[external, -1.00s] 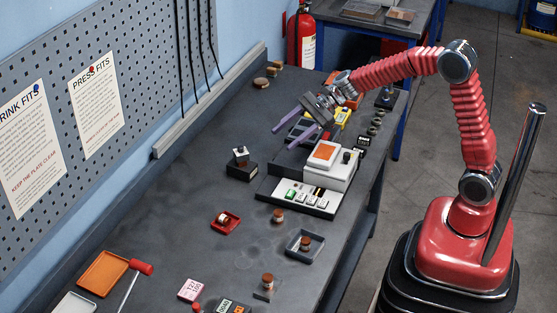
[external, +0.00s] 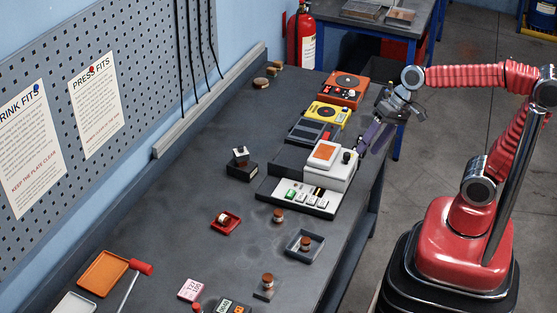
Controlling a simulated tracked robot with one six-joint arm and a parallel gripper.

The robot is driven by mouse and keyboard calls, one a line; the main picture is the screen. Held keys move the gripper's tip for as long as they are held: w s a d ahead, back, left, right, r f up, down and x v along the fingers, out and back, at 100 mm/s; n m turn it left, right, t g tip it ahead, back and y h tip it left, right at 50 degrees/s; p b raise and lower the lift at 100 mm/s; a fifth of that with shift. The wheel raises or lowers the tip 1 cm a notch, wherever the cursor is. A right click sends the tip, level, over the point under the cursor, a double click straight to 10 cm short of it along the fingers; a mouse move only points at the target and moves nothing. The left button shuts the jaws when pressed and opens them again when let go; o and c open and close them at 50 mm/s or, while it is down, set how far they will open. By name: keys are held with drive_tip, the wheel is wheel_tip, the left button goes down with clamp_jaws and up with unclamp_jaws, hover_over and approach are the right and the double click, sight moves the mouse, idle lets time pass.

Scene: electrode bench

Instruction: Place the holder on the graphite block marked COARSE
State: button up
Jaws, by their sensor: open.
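My gripper (external: 370,146) is open and empty, beside the right edge of the bench, right of the white console. Its two purple fingers point down and to the left. I cannot tell for certain which thing is the holder. A small dark piece with a light top (external: 240,154) sits on a dark block (external: 242,171) near the middle of the bench. A dark piece with small labels (external: 233,307) is cut off by the bottom edge. Its lettering is too small to read, and I cannot make out the word COARSE anywhere.
A white console (external: 330,165) with an orange panel, a yellow unit (external: 328,114) and an orange unit (external: 345,89) line the bench's right side. Copper-coloured pieces stand in a red tray (external: 235,230), a grey tray (external: 291,248) and on the bare bench. The bench's left middle is clear.

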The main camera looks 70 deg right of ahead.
drive_tip(key=s+d+n+t+h, duration=0.1)
drive_tip(key=s+d+n+h, duration=0.2)
drive_tip(key=s+d+n, duration=0.2)
drive_tip(key=s+n, duration=0.1)
drive_tip(key=s, duration=0.2)
drive_tip(key=shift+s+d+f+h, duration=0.25)
drive_tip(key=shift+d+f+h, duration=0.05)
drive_tip(key=shift+d+f, duration=0.1)
idle(0.8)
